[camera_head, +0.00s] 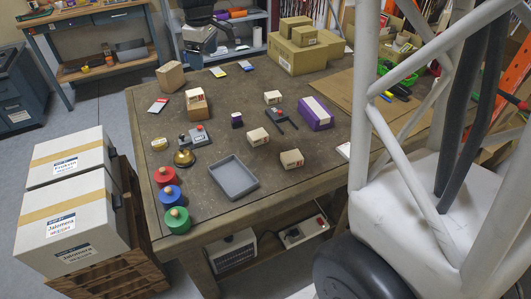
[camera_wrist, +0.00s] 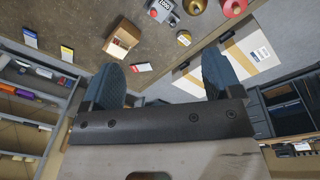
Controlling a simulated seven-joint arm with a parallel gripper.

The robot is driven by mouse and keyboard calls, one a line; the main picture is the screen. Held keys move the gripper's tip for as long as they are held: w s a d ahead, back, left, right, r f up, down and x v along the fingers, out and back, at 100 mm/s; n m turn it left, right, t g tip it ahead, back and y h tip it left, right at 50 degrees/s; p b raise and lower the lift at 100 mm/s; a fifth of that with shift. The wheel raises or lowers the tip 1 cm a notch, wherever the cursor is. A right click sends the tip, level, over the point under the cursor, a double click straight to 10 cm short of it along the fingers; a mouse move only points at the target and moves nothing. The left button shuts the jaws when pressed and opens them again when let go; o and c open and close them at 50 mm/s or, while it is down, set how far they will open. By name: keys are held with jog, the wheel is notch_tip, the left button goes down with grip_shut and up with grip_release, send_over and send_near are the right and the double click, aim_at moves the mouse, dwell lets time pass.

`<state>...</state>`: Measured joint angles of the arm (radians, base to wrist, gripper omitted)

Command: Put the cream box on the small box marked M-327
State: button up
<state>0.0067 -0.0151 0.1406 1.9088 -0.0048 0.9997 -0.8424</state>
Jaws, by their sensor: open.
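Another cream box (camera_head: 195,95) sits on or in a small brown box (camera_head: 200,112) at the left. That brown box also shows in the wrist view (camera_wrist: 123,40). The markings are too small to read, so I cannot tell which box is M-327. My gripper (camera_wrist: 162,80) is open and empty, its blue fingers wide apart above the table's edge; I cannot make it out in the head view.
A grey tray (camera_head: 233,178) lies near the front. Red, blue and green round pieces (camera_head: 172,196), a brass bell (camera_head: 184,157) and a scale-like device (camera_head: 195,135) stand at the left. A purple box (camera_head: 316,113) and larger cartons (camera_head: 293,52) stand right and back.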

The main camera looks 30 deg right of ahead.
jog(key=s+f+m, duration=0.1)
jog(key=s+m, duration=0.2)
jog(key=s, duration=1)
jog(key=s+f+m+t, duration=0.1)
jog(key=s+m, duration=0.2)
jog(key=s, duration=1)
jog(key=s+f+m, duration=0.2)
jog(key=s+m, duration=0.1)
jog(key=s, duration=1)
jog(key=shift+m, duration=0.4)
